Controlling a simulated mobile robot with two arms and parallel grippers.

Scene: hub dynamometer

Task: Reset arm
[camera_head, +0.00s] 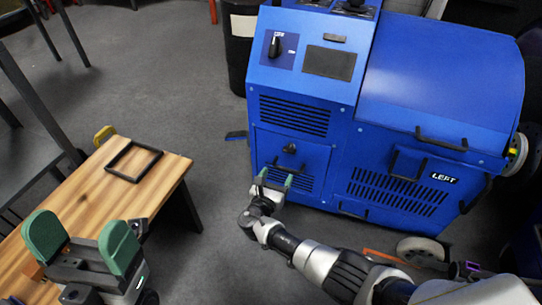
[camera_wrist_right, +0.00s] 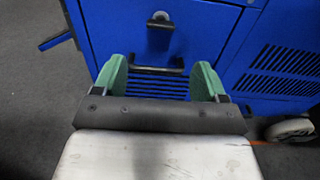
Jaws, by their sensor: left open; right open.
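My right arm (camera_head: 310,258) reaches in from the lower right, towards the front of the blue machine (camera_head: 440,75). My right gripper (camera_head: 273,181) is open and empty, in front of the machine's lower left door. In the right wrist view the right gripper (camera_wrist_right: 161,78) has its green fingers apart, with a black handle (camera_wrist_right: 150,67) showing between and beyond them. Whether they touch the handle cannot be told. A dark latch (camera_wrist_right: 160,20) sits above the handle. My left gripper (camera_head: 82,243) is open and empty, over the near part of the wooden table.
The wooden table (camera_head: 85,200) at left carries a black square frame (camera_head: 134,161) and a yellow item (camera_head: 104,135) at its far edge. A black bin (camera_head: 238,50) stands left of the machine. Caster wheels (camera_head: 421,249) show underneath. Grey floor between table and machine is clear.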

